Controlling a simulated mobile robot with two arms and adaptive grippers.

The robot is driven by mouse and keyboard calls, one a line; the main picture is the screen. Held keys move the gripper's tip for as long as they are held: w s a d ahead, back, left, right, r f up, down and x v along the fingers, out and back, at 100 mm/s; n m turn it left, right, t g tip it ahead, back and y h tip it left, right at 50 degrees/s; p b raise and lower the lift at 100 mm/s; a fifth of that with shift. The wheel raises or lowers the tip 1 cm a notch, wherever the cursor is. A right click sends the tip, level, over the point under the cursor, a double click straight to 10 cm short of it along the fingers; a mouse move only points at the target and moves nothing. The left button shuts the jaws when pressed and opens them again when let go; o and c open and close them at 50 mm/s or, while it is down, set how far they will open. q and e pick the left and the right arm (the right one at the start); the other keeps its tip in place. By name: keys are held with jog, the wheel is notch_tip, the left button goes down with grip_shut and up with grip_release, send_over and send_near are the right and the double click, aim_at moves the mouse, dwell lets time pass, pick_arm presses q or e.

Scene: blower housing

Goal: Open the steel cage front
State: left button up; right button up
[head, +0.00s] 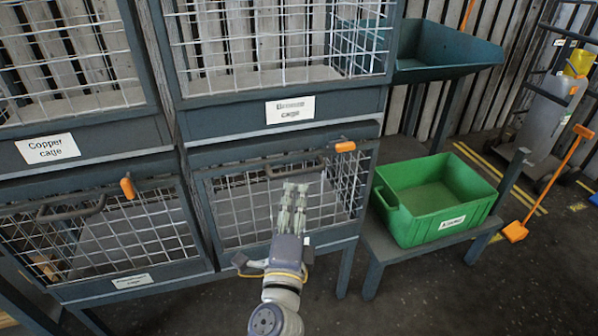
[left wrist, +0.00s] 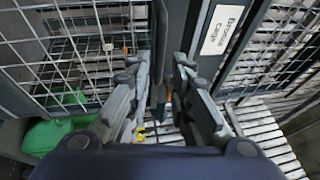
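The lower right cage front (head: 240,204) is a wire-mesh panel in a dark frame, standing upright under the bronze cage. No legible label marks it as steel; its lower edge is partly hidden by my arm. It has a dark bar handle (head: 295,165) near the top and an orange knob (head: 345,147) at its upper right. My left gripper (head: 295,188) is at this handle. In the left wrist view its fingers (left wrist: 160,75) are apart, with the dark handle bar (left wrist: 157,60) between them; a gap shows beside the bar. My right gripper is not in view.
The copper cage label (head: 48,149) and bronze cage label (head: 290,110) are on the upper cages. A lower left cage (head: 120,235) has its own handle and orange knob. A green bin (head: 445,220) stands on a low bench at right. The floor in front is clear.

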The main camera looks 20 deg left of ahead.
aim_at(298, 171)
pick_arm(q)
jog(key=x, duration=0.7)
jog(key=shift+w+p, duration=0.25)
jog(key=shift+p, duration=0.15)
grip_shut()
